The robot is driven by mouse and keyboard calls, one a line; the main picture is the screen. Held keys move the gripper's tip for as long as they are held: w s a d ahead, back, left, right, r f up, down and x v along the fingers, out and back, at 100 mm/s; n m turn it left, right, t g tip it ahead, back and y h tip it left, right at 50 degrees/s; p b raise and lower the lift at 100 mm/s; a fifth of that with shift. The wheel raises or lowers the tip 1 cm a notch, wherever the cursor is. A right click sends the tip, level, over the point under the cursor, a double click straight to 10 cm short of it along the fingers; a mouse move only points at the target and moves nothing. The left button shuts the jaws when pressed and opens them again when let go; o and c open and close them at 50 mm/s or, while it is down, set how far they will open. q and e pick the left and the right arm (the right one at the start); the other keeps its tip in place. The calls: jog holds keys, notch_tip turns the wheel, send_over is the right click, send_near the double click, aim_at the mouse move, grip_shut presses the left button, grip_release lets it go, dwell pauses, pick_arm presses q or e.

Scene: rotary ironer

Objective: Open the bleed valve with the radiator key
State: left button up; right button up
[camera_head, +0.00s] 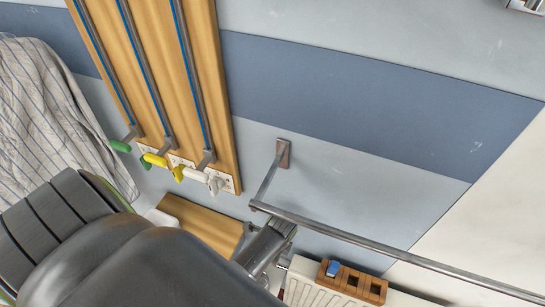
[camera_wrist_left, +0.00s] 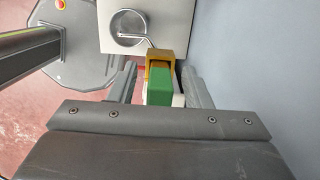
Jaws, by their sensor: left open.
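My left gripper (camera_wrist_left: 160,88) is open in the left wrist view, one grey finger on each side of a green block-shaped handle (camera_wrist_left: 160,85). The handle has a yellow-brown end (camera_wrist_left: 160,60) and a white part beside it; I cannot tell whether a finger touches it. No bleed valve can be made out. My right gripper is not in view.
A white radiator (camera_head: 306,284) stands at the bottom of the head view. A metal rail (camera_head: 390,247) crosses above it from a wall bracket (camera_head: 283,153). A wooden panel (camera_head: 208,75) with green, yellow and white handles is on the wall. A striped cloth (camera_head: 45,105) hangs left.

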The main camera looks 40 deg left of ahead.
pick_arm(q)
jog(key=shift+f, duration=0.2)
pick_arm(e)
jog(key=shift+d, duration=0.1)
pick_arm(q)
jog(key=shift+c, duration=0.3)
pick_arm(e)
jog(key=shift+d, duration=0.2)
pick_arm(q)
grip_shut()
jog(key=n, duration=0.8)
jog(key=shift+n+g+h, duration=0.3)
jog(key=shift+g, duration=0.1)
jog(key=n, duration=0.4)
jog(key=shift+a, duration=0.1)
jog(key=n+h, duration=0.1)
jog(key=n, duration=0.3)
jog(key=shift+n, duration=0.3)
grip_release()
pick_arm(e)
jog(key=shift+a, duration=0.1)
